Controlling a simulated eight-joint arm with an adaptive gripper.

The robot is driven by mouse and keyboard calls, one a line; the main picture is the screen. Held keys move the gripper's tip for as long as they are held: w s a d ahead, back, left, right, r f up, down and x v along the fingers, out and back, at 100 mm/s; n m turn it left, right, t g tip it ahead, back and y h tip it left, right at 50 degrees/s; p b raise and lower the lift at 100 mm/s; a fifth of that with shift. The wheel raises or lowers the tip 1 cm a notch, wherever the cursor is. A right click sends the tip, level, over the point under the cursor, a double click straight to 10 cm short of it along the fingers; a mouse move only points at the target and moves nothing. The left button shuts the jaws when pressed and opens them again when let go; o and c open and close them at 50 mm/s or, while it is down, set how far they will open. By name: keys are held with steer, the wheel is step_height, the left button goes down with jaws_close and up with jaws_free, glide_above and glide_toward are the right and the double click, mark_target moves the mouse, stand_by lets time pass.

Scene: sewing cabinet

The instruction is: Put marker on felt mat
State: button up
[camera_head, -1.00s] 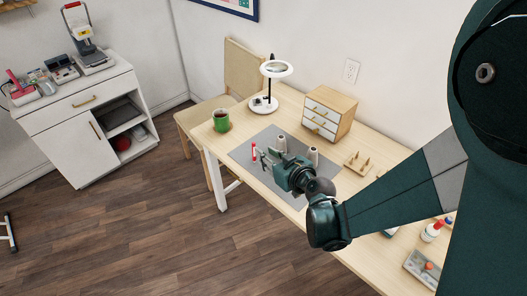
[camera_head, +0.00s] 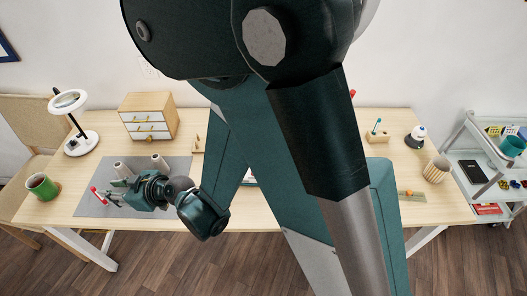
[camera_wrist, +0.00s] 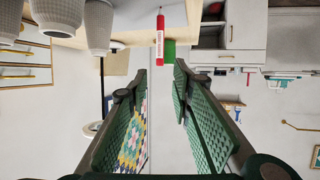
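A red marker with a white band (camera_head: 97,193) is at the left part of the grey felt mat (camera_head: 88,207) on the table. In the wrist view the marker (camera_wrist: 160,38) is just beyond my fingertips, in line with the gap. Whether it touches the mat is hard to tell. My gripper (camera_head: 110,196) is low over the mat, pointing left towards the marker. In the wrist view my gripper (camera_wrist: 161,72) is open, with nothing between its green-padded fingers.
Two pale thread cones (camera_head: 159,162) stand on the mat behind my gripper. My arm hides the table's middle.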

steer(key=w+d+r+m+t+h, duration=0.15)
steer(key=w+d+r, duration=0.25)
steer(key=d, duration=0.7)
steer(key=w+d+r+m+t+h, duration=0.1)
steer(key=w+d+r+m+h, duration=0.25)
steer(key=d, duration=0.75)
steer(key=w+d+r+m+t, duration=0.1)
steer(key=w+d+r, duration=0.4)
steer(key=d, duration=0.6)
steer(key=s+d+r+m+h, duration=0.1)
steer(key=s+d, duration=0.4)
steer(key=d, duration=0.7)
steer(key=s+d+r+m+h, duration=0.1)
steer(key=s+d+m+h, duration=0.3)
steer(key=d, duration=0.9)
steer(key=s+d+r+m+h, duration=0.1)
steer(key=s+d+m+h, duration=0.2)
steer(key=s+d, duration=0.4)
steer(key=d+m, duration=0.1)
steer(key=d, duration=0.4)
steer(key=shift+s+d+r, duration=0.15)
steer(key=shift+r, duration=0.15)
